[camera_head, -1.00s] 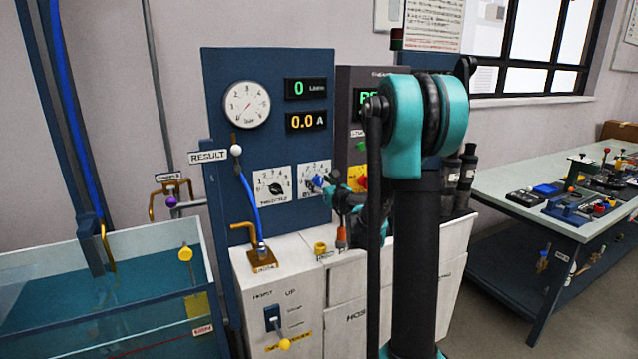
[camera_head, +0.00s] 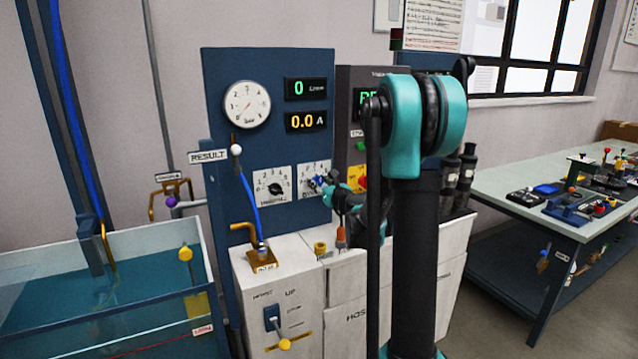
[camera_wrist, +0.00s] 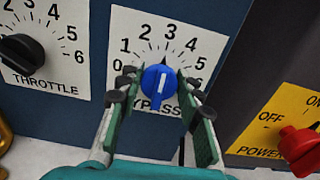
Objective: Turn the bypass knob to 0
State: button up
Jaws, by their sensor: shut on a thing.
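The knob also shows small in the head view (camera_head: 315,183), partly covered by my gripper. My gripper (camera_wrist: 160,84) reaches up to the dial in the wrist view, with one green-padded finger on each side of the knob. It is shut on the knob. The exact finger contact is hard to make out. The 0 mark is beside the left fingertip.
The black throttle knob (camera_wrist: 22,54) is on a separate plate to the left. The red power switch (camera_wrist: 300,145) on a yellow plate is at right.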

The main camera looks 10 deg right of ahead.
jog(key=n, duration=0.4)
jog(key=shift+a, duration=0.1)
jog(key=n, duration=0.4)
jog(key=shift+f+n, duration=0.1)
jog(key=shift+n, duration=0.2)
jog(key=n, duration=0.4)
jog(key=shift+s+a+f+n, duration=0.1)
jog(key=shift+n, duration=0.2)
jog(key=n, duration=0.4)
jog(key=shift+f+n, duration=0.1)
jog(key=shift+n, duration=0.2)
jog(key=o, duration=1.2)
jog(key=shift+c, duration=0.2)
jog(key=v, duration=1.2)
